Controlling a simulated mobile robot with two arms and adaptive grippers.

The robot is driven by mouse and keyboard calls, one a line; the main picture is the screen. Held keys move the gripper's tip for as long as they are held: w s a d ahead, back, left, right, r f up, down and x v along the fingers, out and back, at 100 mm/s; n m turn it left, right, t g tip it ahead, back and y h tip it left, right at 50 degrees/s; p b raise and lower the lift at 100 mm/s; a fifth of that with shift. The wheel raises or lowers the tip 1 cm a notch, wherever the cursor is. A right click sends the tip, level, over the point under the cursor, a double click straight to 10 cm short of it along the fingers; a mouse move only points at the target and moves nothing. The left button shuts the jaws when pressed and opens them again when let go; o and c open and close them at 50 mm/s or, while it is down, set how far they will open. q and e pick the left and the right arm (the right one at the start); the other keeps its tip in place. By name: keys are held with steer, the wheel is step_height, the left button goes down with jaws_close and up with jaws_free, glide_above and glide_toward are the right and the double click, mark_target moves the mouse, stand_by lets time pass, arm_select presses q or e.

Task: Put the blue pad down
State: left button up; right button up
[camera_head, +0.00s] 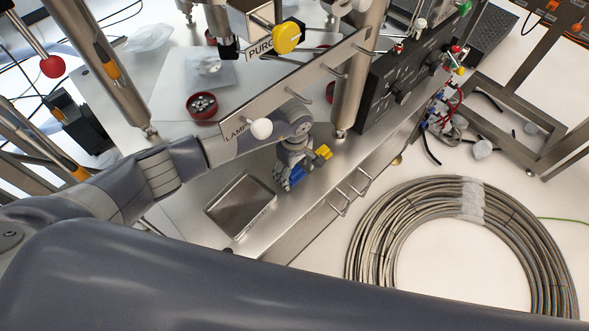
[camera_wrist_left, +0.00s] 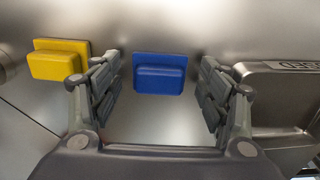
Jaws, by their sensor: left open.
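The blue pad (camera_wrist_left: 159,74) shows in the left wrist view between the two open fingers of my left gripper (camera_wrist_left: 160,92), with a gap on each side. It appears to lie flat on the steel bench, its raised block facing the camera. In the head view the blue pad (camera_head: 295,178) is partly covered by my left gripper (camera_head: 290,168), which is right over it. A yellow pad (camera_head: 323,152) is just beside it; it also shows left of the fingers in the wrist view (camera_wrist_left: 58,62). My right gripper is not in view.
A shallow steel tray (camera_head: 240,206) is on the bench left of my left gripper; its rim (camera_wrist_left: 278,68) shows right of the fingers. Labelled panels (camera_head: 290,88) and posts (camera_head: 357,75) stand behind. Small handles (camera_head: 350,192) line the bench's front edge.

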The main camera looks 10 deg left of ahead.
mark_target(295, 171)
arm_select(q)
steer(key=shift+f, duration=0.15)
step_height(295, 171, up, 6)
steer(key=shift+w+r+b, duration=0.15)
steer(key=shift+r+b, duration=0.1)
steer(key=shift+b, duration=0.3)
steer(key=shift+r, duration=0.45)
steer(key=shift+d, duration=0.1)
